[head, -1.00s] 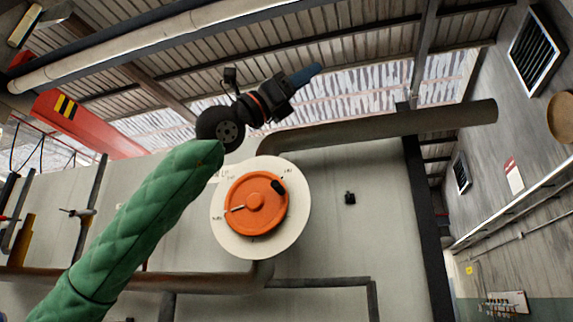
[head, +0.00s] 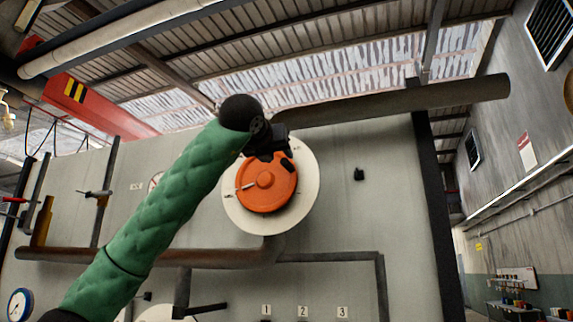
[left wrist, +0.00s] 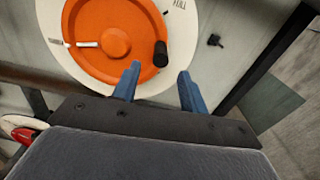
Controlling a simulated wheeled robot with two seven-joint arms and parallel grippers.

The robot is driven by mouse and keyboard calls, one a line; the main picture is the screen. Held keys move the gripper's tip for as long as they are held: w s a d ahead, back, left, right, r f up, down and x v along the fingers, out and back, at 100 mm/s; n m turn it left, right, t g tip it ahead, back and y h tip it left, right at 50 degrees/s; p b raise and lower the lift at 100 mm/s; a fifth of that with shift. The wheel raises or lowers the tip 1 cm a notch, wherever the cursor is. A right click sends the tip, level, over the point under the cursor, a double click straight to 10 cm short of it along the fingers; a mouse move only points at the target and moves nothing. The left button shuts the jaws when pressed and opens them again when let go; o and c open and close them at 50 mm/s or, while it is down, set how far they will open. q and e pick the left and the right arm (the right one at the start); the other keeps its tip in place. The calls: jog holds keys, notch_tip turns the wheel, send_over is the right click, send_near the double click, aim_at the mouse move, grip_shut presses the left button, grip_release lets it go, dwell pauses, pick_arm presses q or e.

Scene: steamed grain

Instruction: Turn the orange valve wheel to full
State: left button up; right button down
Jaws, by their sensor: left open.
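The orange valve wheel (head: 265,186) sits on a round white dial plate (head: 306,200) on the pale tank wall. A white pointer mark lies on its left side. A black knob (head: 287,164) stands at its upper right rim. My left gripper (head: 280,148) is at the wheel's upper right, its fingers mostly hidden there. In the left wrist view, the blue fingers of the left gripper (left wrist: 160,68) are apart. The black knob (left wrist: 160,54) shows in line with the gap between them; I cannot tell whether they touch it. My right gripper is not in view.
A thick grey pipe (head: 400,104) runs above the dial plate. A brown pipe (head: 130,256) runs below it. A small black fitting (head: 359,174) is on the wall to the right. The wall right of the dial is otherwise clear.

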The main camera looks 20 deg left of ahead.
aim_at(284, 161)
pick_arm(q)
jog(key=w+p, duration=0.2)
jog(key=w, duration=0.4)
jog(key=shift+w+d+r, duration=0.1)
jog(key=shift+w, duration=0.7)
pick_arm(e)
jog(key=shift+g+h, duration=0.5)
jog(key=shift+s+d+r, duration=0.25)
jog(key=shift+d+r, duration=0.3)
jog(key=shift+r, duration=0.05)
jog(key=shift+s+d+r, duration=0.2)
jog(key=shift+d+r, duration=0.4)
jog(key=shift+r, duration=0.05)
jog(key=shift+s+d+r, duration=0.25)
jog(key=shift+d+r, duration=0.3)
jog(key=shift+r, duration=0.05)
pick_arm(q)
grip_shut()
